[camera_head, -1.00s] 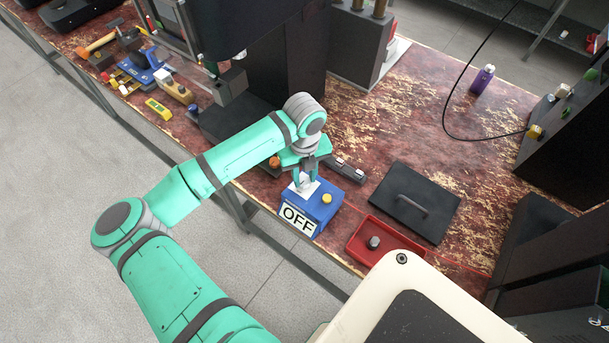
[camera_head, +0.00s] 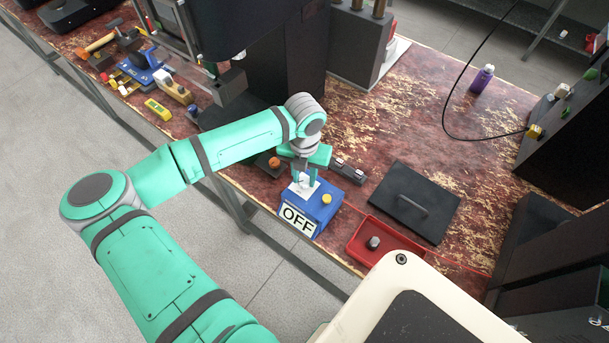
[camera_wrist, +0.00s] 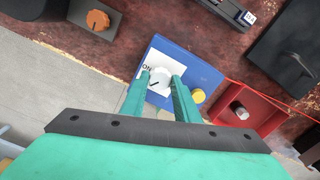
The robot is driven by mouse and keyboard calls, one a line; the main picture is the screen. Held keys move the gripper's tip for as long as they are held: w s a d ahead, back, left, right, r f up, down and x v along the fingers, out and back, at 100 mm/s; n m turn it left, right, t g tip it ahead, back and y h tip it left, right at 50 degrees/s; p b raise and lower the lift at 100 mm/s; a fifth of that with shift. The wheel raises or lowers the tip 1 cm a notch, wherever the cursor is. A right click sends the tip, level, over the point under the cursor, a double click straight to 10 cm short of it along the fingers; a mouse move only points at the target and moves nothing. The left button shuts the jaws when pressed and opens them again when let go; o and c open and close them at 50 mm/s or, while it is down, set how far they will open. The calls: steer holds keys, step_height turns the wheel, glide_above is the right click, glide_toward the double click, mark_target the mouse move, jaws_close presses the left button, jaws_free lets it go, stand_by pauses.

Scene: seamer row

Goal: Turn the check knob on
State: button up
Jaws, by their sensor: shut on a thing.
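The check knob is a white round knob (camera_wrist: 160,78) with a dark pointer line, on a white plate on top of a blue box (camera_head: 322,213). The box also shows in the wrist view (camera_wrist: 205,72). A sign reading OFF (camera_head: 297,218) is on the box's front. In the wrist view, "ON" is legible at the plate's upper left; other marks are hidden. My gripper (camera_head: 304,180) points down over the box, its fingers (camera_wrist: 162,88) shut on the knob from both sides. A yellow button (camera_head: 326,198) sits on the box beside the plate.
A red tray (camera_head: 358,251) with a dark-sided knob-like piece is right of the box. A black plate with a handle (camera_head: 437,188) lies behind it. An orange knob on a dark block (camera_wrist: 97,20) is to the left. Bare tabletop (camera_head: 440,105) lies farther back.

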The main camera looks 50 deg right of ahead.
mark_target(304, 180)
steer(key=m, duration=0.5)
steer(key=shift+m, duration=0.3)
steer(key=m, duration=0.4)
steer(key=shift+m, duration=0.7)
steer(key=o, duration=1)
step_height(304, 180, up, 11)
steer(key=shift+f, duration=0.1)
